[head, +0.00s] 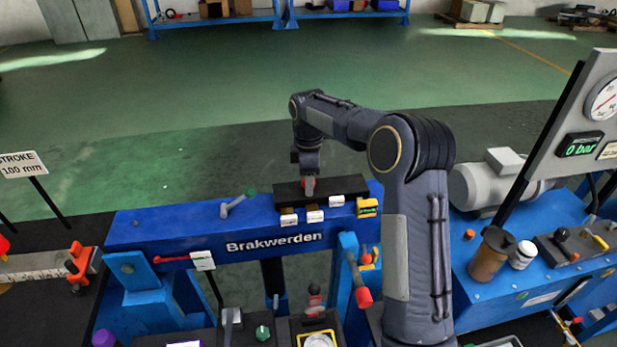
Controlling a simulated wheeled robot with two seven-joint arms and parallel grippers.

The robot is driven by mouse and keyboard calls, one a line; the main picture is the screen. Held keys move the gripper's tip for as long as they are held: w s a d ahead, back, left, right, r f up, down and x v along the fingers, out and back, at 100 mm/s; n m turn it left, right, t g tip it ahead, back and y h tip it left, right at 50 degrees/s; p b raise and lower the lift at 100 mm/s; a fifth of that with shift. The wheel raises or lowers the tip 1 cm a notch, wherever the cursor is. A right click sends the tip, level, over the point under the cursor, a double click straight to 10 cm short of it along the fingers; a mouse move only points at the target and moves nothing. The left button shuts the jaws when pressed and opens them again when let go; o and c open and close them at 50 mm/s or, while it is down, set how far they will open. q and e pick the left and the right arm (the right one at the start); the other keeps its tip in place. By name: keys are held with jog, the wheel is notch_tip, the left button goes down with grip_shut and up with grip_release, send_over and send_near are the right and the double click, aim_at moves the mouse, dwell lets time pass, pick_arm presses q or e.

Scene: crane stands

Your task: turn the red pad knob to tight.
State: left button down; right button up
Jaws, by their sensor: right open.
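A small red knob (309,185) shows on the black block (345,187) that sits on top of the blue beam. I take it for the red pad knob, but it is small and partly covered by my gripper. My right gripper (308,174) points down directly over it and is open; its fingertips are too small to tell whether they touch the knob. The knob's pointer and setting cannot be read. Small labels (314,217) hang along the block's front edge. My left gripper is not in view.
The blue beam (160,229) carries a green-ended lever (238,203) left of the block and a yellow piece (367,207) at its right. A brown jar (490,255) stands on the right bench. Open floor lies behind.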

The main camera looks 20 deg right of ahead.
jog(key=c, duration=1)
jog(key=shift+o, duration=0.2)
